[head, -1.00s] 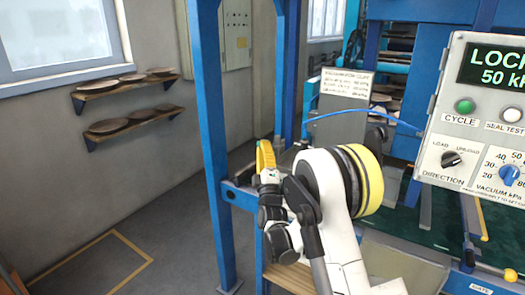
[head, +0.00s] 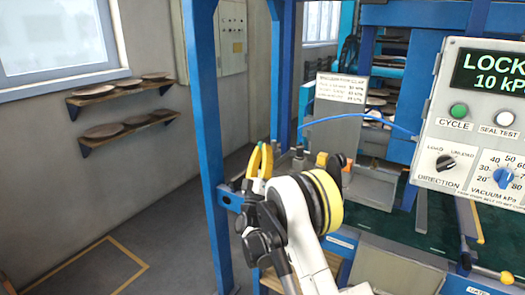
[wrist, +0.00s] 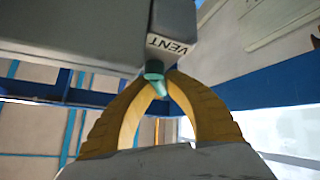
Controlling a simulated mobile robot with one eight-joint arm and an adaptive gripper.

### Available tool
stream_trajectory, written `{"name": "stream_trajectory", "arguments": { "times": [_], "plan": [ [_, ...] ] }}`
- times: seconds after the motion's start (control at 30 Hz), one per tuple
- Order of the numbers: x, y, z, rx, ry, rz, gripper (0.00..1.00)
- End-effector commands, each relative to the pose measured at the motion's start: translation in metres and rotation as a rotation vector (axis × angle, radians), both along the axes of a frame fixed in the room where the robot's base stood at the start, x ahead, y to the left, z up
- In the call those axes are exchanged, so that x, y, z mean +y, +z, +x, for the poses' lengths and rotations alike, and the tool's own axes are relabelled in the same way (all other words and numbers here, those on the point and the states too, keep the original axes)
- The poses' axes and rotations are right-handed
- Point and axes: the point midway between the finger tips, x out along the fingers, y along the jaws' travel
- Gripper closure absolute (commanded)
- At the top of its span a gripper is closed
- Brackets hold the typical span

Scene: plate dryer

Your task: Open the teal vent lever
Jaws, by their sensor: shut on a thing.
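The teal vent lever (wrist: 155,76) shows in the wrist view, just below a grey block marked VENT (wrist: 172,40). The two curved yellow fingers of my gripper (wrist: 162,82) close around its lower end from both sides. My gripper (head: 260,150) also shows in the head view, fingers up, beside the blue post. The lever cannot be made out in the head view.
A control panel (head: 480,130) at the right reads LOCK and 10 kPa. A blue post (head: 208,110) stands left of my gripper. A grey sign (head: 342,88) and a blue hose (head: 355,115) are behind my arm. Wall shelves (head: 120,95) hold plates; floor at the left is clear.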

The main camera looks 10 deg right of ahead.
Motion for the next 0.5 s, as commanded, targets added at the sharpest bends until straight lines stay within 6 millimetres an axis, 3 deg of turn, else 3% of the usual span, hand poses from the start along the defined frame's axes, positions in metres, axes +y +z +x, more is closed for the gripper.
{"name": "stream_trajectory", "arguments": {
  "times": [0.37,0.4,0.43,0.5],
  "plan": [
    [0.0001,0.0008,0.0003,-0.002,0.000,0.001,1.00],
    [0.0001,0.0008,0.0003,-0.001,0.000,0.001,0.75],
    [0.0001,0.0007,0.0003,-0.001,0.000,0.001,0.66],
    [0.0001,0.0007,0.0003,-0.001,0.000,0.001,0.63]
  ]
}}
